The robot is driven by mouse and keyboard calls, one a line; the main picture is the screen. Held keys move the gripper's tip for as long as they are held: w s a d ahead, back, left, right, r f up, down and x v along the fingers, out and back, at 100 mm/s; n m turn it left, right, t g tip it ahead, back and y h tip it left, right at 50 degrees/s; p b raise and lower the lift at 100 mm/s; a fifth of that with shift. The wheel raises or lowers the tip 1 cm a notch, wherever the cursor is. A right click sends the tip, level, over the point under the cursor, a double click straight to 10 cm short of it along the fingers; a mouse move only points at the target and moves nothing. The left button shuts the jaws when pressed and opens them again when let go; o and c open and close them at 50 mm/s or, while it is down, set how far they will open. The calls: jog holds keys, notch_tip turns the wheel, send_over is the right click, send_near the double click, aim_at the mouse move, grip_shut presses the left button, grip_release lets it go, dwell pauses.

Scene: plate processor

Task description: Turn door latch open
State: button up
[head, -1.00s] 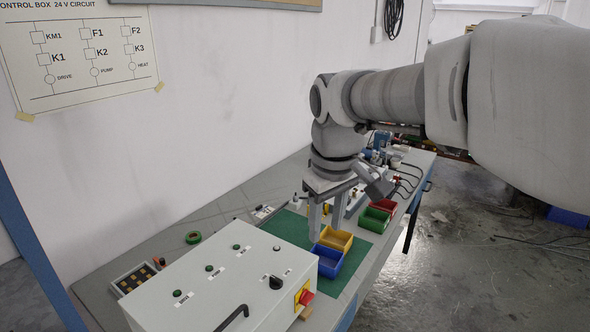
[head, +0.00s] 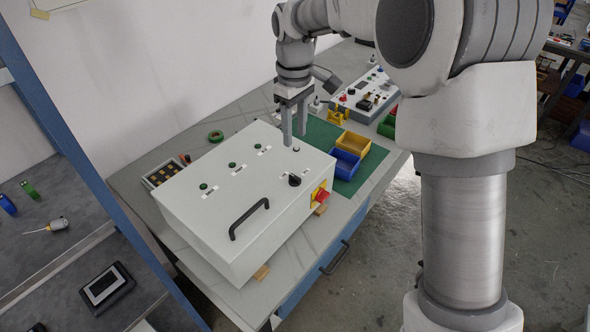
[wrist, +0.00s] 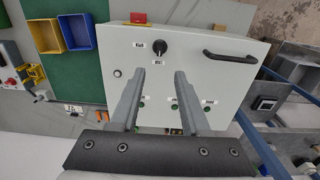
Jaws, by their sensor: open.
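A light grey control box (head: 215,225) lies on the bench with its door panel facing up. A black turn knob (head: 294,180) sits on the door, and it also shows in the wrist view (wrist: 161,47). A small round fitting (head: 296,149), which may be the latch, sits near the box's far edge; the wrist view shows it at left (wrist: 117,73). A black bar handle (head: 249,218) is on the near part of the door. My gripper (head: 295,138) points down over the far part of the box, open and empty. The wrist view shows the fingers (wrist: 160,73) apart, short of the knob.
A red and yellow switch (head: 319,194) sticks out of the box's side. Blue (head: 346,165) and yellow bins (head: 353,145) stand on a green mat beyond. A blue post (head: 90,170) stands at left.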

aim_at(295, 177)
notch_tip(295, 177, down, 13)
jog(key=shift+f, duration=0.1)
dwell(0.3)
grip_shut()
